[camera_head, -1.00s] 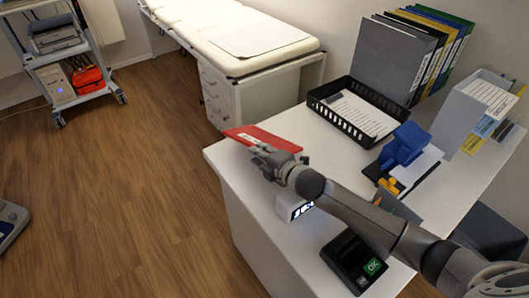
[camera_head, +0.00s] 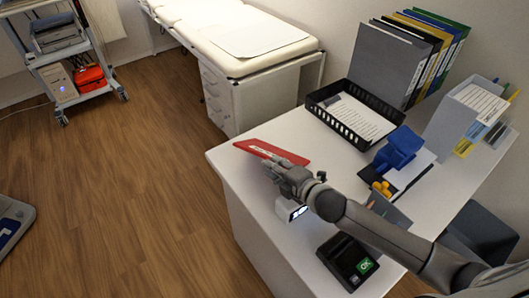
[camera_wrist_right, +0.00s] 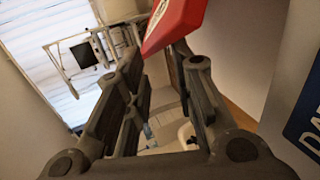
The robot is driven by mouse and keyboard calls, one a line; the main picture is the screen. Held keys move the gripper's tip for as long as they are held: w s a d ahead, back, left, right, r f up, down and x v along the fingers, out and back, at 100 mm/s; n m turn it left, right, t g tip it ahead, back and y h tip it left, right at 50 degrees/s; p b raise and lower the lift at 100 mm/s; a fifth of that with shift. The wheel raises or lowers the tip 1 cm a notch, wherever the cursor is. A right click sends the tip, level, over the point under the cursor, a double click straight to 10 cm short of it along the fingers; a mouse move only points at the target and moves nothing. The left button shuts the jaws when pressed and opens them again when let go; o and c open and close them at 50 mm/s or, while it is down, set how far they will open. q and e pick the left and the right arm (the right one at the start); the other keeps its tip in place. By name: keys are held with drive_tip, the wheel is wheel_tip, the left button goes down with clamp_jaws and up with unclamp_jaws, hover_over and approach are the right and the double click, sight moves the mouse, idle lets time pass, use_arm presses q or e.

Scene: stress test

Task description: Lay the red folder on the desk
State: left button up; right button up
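The red folder (camera_head: 278,152) is over the far left corner of the white desk (camera_head: 240,172) and looks close to flat against the desk top. My left gripper is not in view.
A black tray (camera_head: 357,136) with paper, several binders (camera_head: 385,62), a grey file holder (camera_head: 452,125) and a blue object (camera_head: 398,148) stand farther back and right. A small white digital device (camera_head: 288,210) and a dark card terminal (camera_head: 347,262) sit near my right arm.

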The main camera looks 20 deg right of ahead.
wheel_tip(320, 180, up, 7)
drive_tip(key=s+p, duration=0.2)
drive_tip(key=p, duration=0.5)
drive_tip(key=shift+s+d, duration=0.35)
drive_tip(key=shift+d, duration=0.1)
drive_tip(key=shift+f, duration=0.1)
